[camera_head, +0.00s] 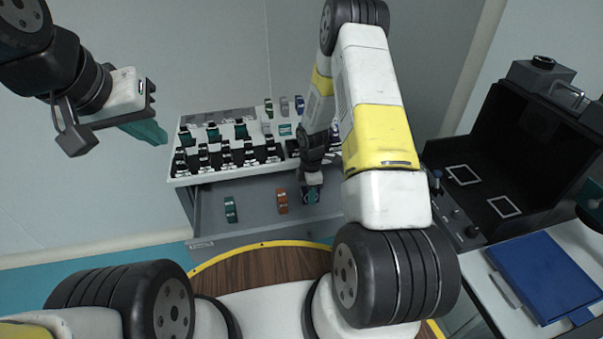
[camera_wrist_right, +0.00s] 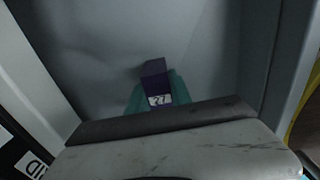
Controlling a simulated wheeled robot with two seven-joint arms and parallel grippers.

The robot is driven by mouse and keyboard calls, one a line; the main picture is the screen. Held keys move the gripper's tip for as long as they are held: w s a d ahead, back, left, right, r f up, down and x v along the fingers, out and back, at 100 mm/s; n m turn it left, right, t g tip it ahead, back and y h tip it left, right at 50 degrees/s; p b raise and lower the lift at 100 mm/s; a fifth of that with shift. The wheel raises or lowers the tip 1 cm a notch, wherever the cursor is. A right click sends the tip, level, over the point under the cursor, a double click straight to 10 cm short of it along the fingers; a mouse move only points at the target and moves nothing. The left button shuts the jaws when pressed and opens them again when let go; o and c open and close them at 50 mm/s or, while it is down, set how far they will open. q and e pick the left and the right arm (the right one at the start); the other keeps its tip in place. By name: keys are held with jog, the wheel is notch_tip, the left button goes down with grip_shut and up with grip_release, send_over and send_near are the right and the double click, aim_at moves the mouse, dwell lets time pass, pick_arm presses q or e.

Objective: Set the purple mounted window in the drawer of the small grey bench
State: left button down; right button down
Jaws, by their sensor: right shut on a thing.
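The purple mounted window (camera_wrist_right: 155,82), labelled 27, is between the teal fingers of my right gripper (camera_wrist_right: 156,98) in the right wrist view. In the head view, my right gripper (camera_head: 311,194) reaches down into the right part of the open drawer (camera_head: 255,208), and its window is mostly hidden there. I cannot tell whether the window touches the drawer floor. The small grey bench (camera_head: 205,240) stands against the wall. My left gripper (camera_head: 150,131) is raised at the upper left, away from the bench, seen side-on.
A green mount (camera_head: 230,209) and an orange mount (camera_head: 282,200) stand in the drawer, left of my right gripper. A white rack (camera_head: 180,178) with several black holders is on the bench top. A black case (camera_head: 520,140) and a blue folder-like object (camera_head: 545,275) are at right.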

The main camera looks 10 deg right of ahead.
jog(key=shift+f, duration=0.15)
jog(key=c, duration=1.2)
grip_release()
jog(key=shift+o, duration=0.2)
